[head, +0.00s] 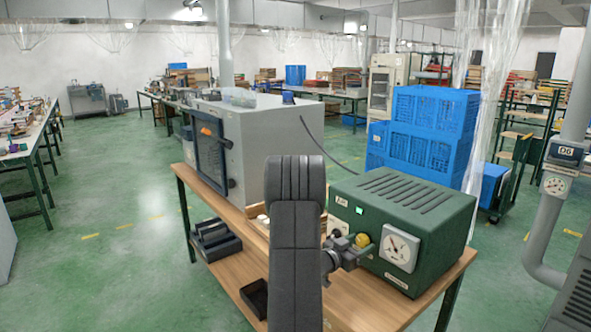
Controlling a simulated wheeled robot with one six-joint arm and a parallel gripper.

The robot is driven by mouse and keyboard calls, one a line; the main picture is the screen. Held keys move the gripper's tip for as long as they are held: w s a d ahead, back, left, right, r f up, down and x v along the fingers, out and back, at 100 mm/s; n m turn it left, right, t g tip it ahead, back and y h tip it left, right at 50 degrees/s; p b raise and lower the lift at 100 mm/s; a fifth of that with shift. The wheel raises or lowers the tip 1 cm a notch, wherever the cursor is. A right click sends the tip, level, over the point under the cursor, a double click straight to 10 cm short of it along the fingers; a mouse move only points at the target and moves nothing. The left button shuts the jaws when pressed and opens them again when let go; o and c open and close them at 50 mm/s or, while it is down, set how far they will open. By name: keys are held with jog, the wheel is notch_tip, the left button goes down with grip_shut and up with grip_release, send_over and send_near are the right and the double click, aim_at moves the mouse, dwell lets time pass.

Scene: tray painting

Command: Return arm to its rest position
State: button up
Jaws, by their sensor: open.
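My arm's dark grey padded link rises in the middle of the head view, over the wooden workbench (352,312). My gripper (362,248) shows small to the right of that link, in front of the green machine (447,222). It is open and I see nothing held in it. A yellow round knob (362,240) is right by the fingers; I cannot tell whether they touch it. A white dial gauge (400,247) and a small lit green square (359,211) are on the machine's front. My link hides part of the bench.
A grey cabinet (262,140) with a dark-framed door and orange handle stands on the bench at the left. Black trays (215,240) lie at the bench's left edge. Blue crates (430,110) are stacked behind the machine. The green floor at the left is clear.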

dwell(0.4)
jog(key=b+v, duration=0.2)
jog(key=v, duration=1.2)
jog(key=p+x, duration=0.1)
jog(key=x, duration=1.3)
jog(key=shift+w+d+f+p, duration=0.1)
jog(key=shift+w+d+p, duration=0.1)
jog(key=shift+p, duration=0.2)
jog(key=shift+f+m+b, duration=0.1)
jog(key=shift+m+b, duration=0.35)
jog(key=shift+m, duration=0.15)
jog(key=shift+s+a+m, duration=0.1)
jog(key=shift+a+m, duration=0.05)
jog(key=shift+m, duration=0.25)
jog(key=m+b, duration=0.2)
jog(key=shift+m, duration=0.4)
jog(key=m+b, duration=0.3)
jog(key=m, duration=0.2)
jog(key=shift+m, duration=0.3)
jog(key=m+b, duration=0.1)
jog(key=m, duration=0.1)
jog(key=m+b, duration=0.2)
jog(key=m, duration=0.1)
jog(key=shift+a+r+m, duration=0.1)
jog(key=shift+r+m, duration=0.15)
jog(key=shift+m, duration=0.05)
jog(key=m+b, duration=0.1)
jog(key=m, duration=0.3)
jog(key=shift+r+b, duration=0.2)
jog(key=shift+b, duration=0.2)
